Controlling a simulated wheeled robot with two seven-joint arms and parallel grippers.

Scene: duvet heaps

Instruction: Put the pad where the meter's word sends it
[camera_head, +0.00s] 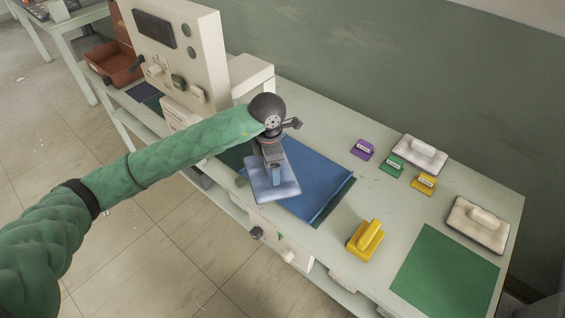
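My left gripper (272,160) comes in from the left on a green-sleeved arm and points down over the table. It appears shut on the handle of a light blue pad (262,191), which overlaps the near left part of a blue mat (318,182) in the picture. I cannot tell whether the pad touches the mat. A yellow pad with a handle (361,250) sits right of the blue mat. The meter may be the cream upright cabinet (206,40) with a dark display (153,28); no word is readable. My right gripper is not in view.
Small labelled blocks in purple (362,152), green (390,168) and yellow (423,187) stand mid-table. Two white-handled pads (420,152) (465,230) lie at the right. A green mat (445,272) covers the near right. A reddish bin (110,62) stands behind the cabinet.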

